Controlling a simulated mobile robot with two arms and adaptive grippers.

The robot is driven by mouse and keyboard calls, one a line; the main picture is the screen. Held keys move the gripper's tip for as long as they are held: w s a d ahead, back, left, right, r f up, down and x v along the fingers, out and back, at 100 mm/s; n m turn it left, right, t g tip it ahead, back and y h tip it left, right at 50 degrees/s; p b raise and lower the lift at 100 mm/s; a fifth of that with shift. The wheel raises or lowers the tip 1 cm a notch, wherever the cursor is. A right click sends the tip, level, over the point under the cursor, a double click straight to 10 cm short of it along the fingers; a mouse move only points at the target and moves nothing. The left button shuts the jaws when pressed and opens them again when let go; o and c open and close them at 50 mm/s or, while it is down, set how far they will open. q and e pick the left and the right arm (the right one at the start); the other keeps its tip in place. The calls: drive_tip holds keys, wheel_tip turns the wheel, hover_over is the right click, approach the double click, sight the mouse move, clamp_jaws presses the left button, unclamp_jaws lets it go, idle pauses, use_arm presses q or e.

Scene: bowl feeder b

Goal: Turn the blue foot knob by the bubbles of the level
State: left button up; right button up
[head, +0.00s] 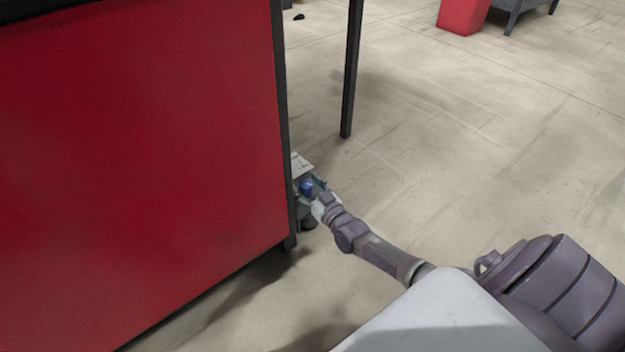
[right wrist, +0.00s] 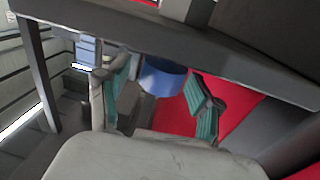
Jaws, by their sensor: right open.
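The blue foot knob (right wrist: 162,76) is a short blue cylinder under a dark horizontal beam in the right wrist view. In the head view the knob (head: 307,186) shows small by the lower corner of the red cabinet. My right gripper (right wrist: 158,90) is open, with one teal-padded finger left of the knob and the other right of it. Gaps show between the pads and the knob; contact cannot be told. In the head view my right gripper (head: 319,190) partly covers the knob's surroundings. No level bubbles can be made out. My left gripper is not in view.
The large red cabinet panel (head: 150,170) fills the left of the head view. A dark post (head: 351,75) stands behind. A pale plate (head: 301,164) sits just above the knob. The dark beam (right wrist: 230,50) runs close over my right fingers. Open floor (head: 470,150) lies to the right.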

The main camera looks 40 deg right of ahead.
drive_tip(key=s, duration=1.1)
drive_tip(key=shift+s, duration=0.35)
drive_tip(key=shift+a, duration=0.1)
